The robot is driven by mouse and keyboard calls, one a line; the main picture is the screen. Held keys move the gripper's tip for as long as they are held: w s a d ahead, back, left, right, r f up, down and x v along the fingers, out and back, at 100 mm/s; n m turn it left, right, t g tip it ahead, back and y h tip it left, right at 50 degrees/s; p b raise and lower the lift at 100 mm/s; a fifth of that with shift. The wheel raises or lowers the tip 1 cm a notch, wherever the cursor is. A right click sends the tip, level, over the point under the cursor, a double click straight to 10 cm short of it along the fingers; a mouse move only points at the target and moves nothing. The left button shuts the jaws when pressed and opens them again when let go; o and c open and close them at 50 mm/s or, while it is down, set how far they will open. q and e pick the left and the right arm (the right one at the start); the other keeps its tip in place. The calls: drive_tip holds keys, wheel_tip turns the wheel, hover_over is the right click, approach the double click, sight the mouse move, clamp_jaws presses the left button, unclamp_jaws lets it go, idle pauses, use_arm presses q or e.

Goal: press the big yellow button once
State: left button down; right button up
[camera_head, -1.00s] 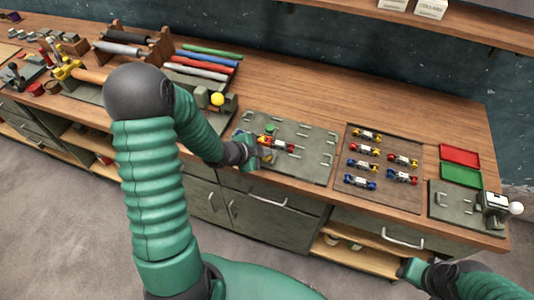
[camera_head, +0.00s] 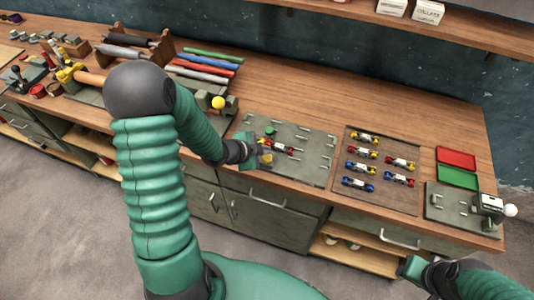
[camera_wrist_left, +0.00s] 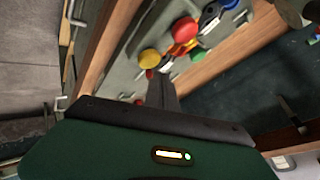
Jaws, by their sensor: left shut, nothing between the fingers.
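The big yellow button (camera_head: 266,158) is a round cap near the front left of a grey-green panel (camera_head: 310,150) on the bench. It also shows in the left wrist view (camera_wrist_left: 149,58). My left gripper (camera_head: 259,151) is shut and empty, low over the panel's left side beside the button. In the left wrist view its closed fingers (camera_wrist_left: 162,86) point just below and right of the yellow cap. I cannot tell whether they touch it. My right gripper (camera_head: 408,268) is at the lower right, away from the bench top; its fingers are unclear.
A red button (camera_wrist_left: 185,28) and a green button (camera_head: 269,131) sit beyond the yellow one. A small toy car (camera_head: 278,147) lies close by on the panel. A board of several toy cars (camera_head: 380,185) is to the right. A yellow ball knob (camera_head: 218,102) stands behind left.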

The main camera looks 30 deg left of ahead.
sight(265, 158)
use_arm(q)
drive_tip(key=shift+r, duration=0.1)
wheel_tip(265, 158, up, 5)
drive_tip(key=p, duration=0.5)
idle(0.7)
